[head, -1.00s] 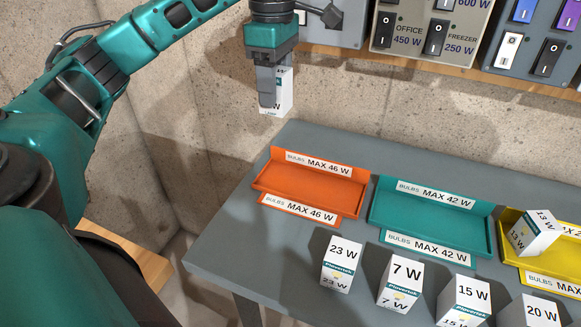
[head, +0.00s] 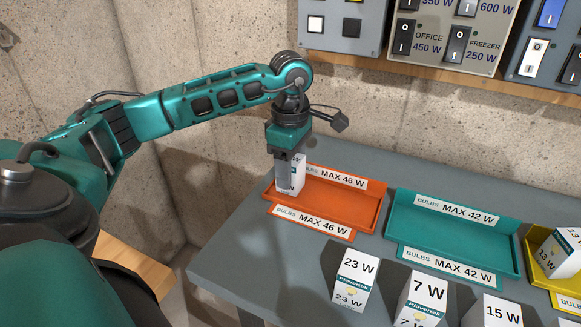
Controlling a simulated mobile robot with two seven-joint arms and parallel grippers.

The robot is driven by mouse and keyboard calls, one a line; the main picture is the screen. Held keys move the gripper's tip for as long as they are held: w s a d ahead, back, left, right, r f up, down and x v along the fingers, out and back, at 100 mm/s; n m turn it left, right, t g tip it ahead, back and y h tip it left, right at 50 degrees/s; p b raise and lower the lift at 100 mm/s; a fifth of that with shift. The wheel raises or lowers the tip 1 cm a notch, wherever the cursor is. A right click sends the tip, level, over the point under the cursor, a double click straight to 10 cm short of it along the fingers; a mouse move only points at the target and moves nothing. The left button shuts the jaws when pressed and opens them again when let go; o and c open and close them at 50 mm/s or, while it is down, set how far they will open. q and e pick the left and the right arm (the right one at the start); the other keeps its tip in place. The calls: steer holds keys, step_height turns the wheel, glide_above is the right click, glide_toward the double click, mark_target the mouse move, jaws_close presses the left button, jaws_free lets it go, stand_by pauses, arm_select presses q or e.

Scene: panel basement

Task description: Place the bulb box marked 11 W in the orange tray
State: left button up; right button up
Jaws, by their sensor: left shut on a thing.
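The orange tray (head: 340,206), labelled "MAX 46 W", lies on the grey table and is empty apart from what my gripper holds at its left end. My left gripper (head: 286,182) is shut on a white bulb box (head: 298,174), held upright at the tray's left end. The gripper fingers cover most of the box, and its wattage number cannot be read in full. Whether the box touches the tray floor I cannot tell. My right gripper is not in view.
A teal tray (head: 455,237), marked "MAX 42 W", lies to the right, empty. A yellow tray (head: 537,262) at the right edge holds a 13 W box (head: 562,252). Boxes of 23 W (head: 355,280), 7 W (head: 422,298) and 15 W (head: 492,312) stand in front. Switch panels (head: 450,35) hang on the wall behind.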

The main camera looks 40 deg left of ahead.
arm_select(q)
steer(key=shift+f, duration=0.2)
steer(key=o, duration=0.7)
steer(key=shift+r, duration=0.1)
steer(key=shift+o, duration=0.2)
steer(key=shift+r, duration=0.25)
step_height(320, 180, up, 12)
steer(key=shift+f+p, duration=0.1)
steer(key=shift+p, duration=0.55)
